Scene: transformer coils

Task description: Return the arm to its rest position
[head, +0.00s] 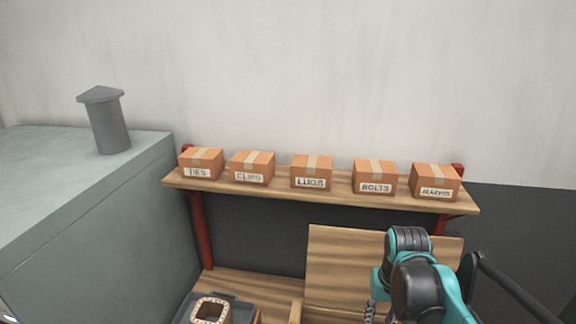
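One teal and black arm of mine (415,275) rises from the bottom edge at the right, in front of the wooden board. My other arm does not show. A square wooden coil frame (210,311) with an open centre sits on a dark grey holder (243,303) at the bottom left of centre, cut off by the lower edge.
A wooden shelf (330,194) on red posts holds several labelled cardboard boxes, among them LUGS (311,173) and BOLTS (375,178). A grey cabinet (80,200) with a capped pipe (107,125) stands left. An upright wooden board (340,265) is behind my arm.

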